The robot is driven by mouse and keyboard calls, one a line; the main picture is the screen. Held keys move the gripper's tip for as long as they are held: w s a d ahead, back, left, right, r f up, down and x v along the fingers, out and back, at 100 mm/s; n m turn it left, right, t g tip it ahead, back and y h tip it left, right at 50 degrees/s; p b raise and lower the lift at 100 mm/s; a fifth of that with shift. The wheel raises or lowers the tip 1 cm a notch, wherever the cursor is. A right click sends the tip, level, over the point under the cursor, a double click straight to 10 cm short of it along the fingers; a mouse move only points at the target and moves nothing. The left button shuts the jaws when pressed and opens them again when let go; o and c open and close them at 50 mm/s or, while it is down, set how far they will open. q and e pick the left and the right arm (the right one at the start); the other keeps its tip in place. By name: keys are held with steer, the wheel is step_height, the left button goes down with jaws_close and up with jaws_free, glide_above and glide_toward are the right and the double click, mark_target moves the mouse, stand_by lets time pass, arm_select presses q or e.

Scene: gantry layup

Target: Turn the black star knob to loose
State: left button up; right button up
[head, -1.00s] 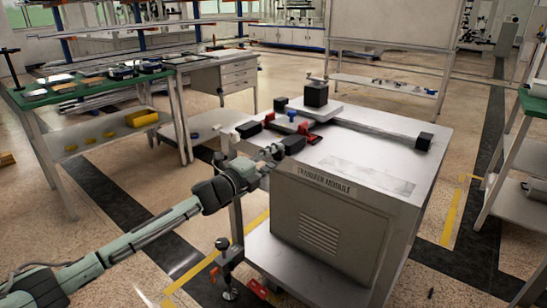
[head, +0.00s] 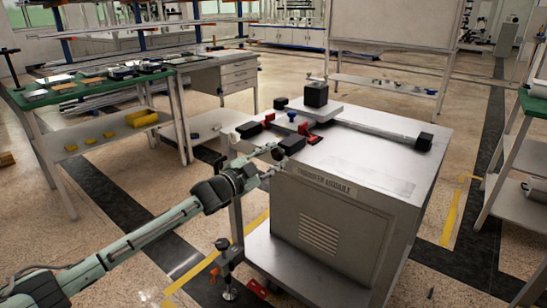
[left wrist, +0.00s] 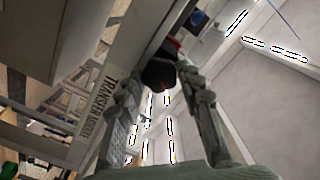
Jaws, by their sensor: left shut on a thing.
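The black star knob (head: 293,144) is at the near left corner of the transfer module's top, beside a red clamp part (head: 312,138). My left gripper (head: 274,154) reaches it from the left and is shut on it. In the left wrist view the knob (left wrist: 158,73) is a dark rounded shape between the two fingers, with red just behind it. The fingers partly hide it, and its lobes are too dark to make out. My right gripper is not in view.
The transfer module (head: 375,160) is a grey cabinet with a long rail (head: 370,129) on top. A second black block (head: 249,129) with a red part sits farther left. A blue knob (head: 291,116) stands between. A clamp post (head: 223,258) stands below my arm.

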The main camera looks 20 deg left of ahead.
arm_select(q)
steer(key=n, duration=0.6)
steer(key=shift+n, duration=0.3)
stand_by(0.4)
steer(key=o, duration=1.2)
steer(key=shift+c, duration=0.2)
steer(key=shift+s+a, duration=0.1)
steer(key=v, duration=1.2)
